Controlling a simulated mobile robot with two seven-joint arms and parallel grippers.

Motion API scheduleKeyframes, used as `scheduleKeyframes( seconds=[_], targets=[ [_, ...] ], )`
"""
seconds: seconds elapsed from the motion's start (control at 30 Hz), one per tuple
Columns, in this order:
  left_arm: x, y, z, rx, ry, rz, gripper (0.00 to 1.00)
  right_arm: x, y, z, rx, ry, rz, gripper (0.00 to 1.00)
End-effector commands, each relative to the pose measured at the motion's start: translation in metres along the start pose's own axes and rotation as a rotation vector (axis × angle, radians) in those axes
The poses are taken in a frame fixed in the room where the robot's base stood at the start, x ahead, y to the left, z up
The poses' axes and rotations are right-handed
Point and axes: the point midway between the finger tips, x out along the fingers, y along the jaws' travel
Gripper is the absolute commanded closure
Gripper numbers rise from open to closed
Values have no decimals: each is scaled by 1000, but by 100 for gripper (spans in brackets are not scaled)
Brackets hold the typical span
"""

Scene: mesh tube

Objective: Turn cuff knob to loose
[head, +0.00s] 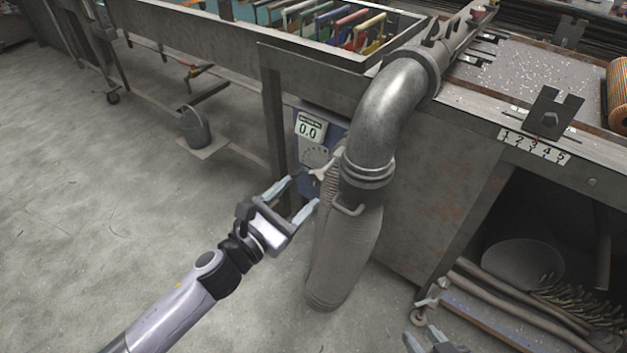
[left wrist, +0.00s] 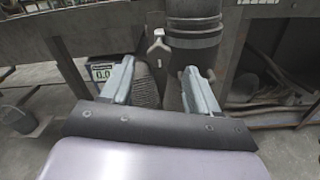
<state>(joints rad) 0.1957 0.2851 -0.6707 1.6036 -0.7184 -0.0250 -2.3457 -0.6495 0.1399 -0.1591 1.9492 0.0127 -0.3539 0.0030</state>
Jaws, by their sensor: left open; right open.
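The cuff knob (head: 324,170) is a small pale wing-shaped piece on the left side of the cuff, where the grey metal elbow pipe (head: 383,115) meets the ribbed mesh tube (head: 343,250). In the left wrist view the knob (left wrist: 158,46) stands upright just beyond the fingertips, between them in the picture. My left gripper (head: 304,190) is open and empty, its fingers pointing at the knob with a gap left. My right gripper (head: 424,338) is open at the bottom edge, far from the knob and partly cut off. No loose or tight marking is readable.
A blue box with a 0.0 display (head: 310,127) and a dial stands behind the knob. The metal bench (head: 440,190) is close on the right, with hoses (head: 520,305) on its lower shelf. A bucket (head: 195,128) stands at left; the floor at left is open.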

Motion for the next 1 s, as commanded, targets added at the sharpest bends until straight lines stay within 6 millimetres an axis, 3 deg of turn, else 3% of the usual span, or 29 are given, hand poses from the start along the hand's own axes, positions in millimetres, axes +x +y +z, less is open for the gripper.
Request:
scheduleKeyframes(
  seconds=[0.5,1.0],
  targets=[
    [58,0,1,-4,-2,1,40,0,0,0,0,0,0,57],
    [70,0,0,-4,-1,0,40,0,0,0,0,0,0,57]
  ],
)
